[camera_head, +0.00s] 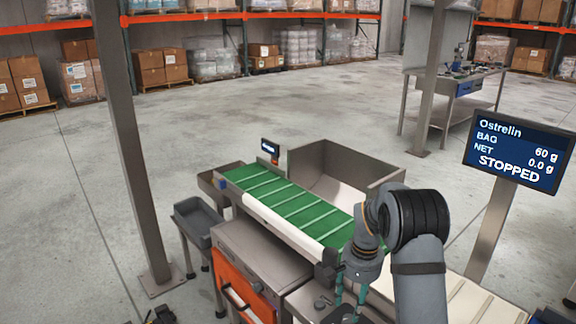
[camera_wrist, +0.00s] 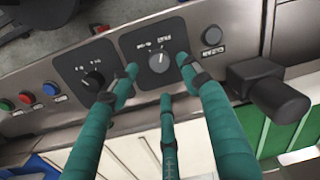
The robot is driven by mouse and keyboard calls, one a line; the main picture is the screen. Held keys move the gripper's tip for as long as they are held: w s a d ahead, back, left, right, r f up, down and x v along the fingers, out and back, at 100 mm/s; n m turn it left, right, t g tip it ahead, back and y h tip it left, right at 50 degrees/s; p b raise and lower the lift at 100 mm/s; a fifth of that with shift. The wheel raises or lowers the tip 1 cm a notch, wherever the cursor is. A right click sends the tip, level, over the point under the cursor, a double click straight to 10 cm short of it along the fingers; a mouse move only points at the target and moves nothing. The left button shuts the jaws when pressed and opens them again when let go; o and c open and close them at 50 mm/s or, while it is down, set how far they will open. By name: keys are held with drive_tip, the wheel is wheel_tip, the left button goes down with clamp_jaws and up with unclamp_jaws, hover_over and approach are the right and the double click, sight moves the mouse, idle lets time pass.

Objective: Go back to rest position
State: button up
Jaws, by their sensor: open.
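My gripper (camera_head: 350,296) is low at the front of the green cleated conveyor (camera_head: 290,205), over a steel control panel. In the wrist view, its teal fingers (camera_wrist: 160,80) are spread open, with nothing held between them. The fingertips are close around a grey rotary knob (camera_wrist: 159,61) on a dark plate. I cannot tell whether they touch it. A second rotary knob (camera_wrist: 93,81) is to the left, partly behind a finger. The screen (camera_head: 515,145) reads Ostrelin, BAG 60 g, NET 0.0 g, STOPPED.
A black cylindrical part (camera_wrist: 275,92) sticks out right of the panel. Red, blue and green buttons (camera_wrist: 25,97) are at its left. A steel hopper (camera_head: 350,175) stands behind the conveyor, a grey bin (camera_head: 197,220) at left. A steel post (camera_head: 135,150) rises at left.

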sight(349, 319)
wheel_tip(349, 319, up, 6)
wheel_tip(349, 319, down, 11)
drive_tip(key=shift+a+f, duration=0.1)
drive_tip(key=shift+n+p, duration=0.4)
drive_tip(key=shift+p, duration=0.25)
drive_tip(key=n+p, duration=0.2)
drive_tip(key=n, duration=0.2)
drive_tip(key=shift+r+p, duration=0.2)
drive_tip(key=shift+p, duration=0.2)
drive_tip(key=n+p, duration=0.2)
drive_tip(key=n, duration=0.1)
drive_tip(key=n+p, duration=0.3)
drive_tip(key=n, duration=0.1)
drive_tip(key=shift+a+n+g, duration=0.1)
drive_tip(key=shift+n+g, duration=0.2)
wheel_tip(349, 319, up, 9)
drive_tip(key=b, duration=0.1)
drive_tip(key=shift+w+d, duration=0.2)
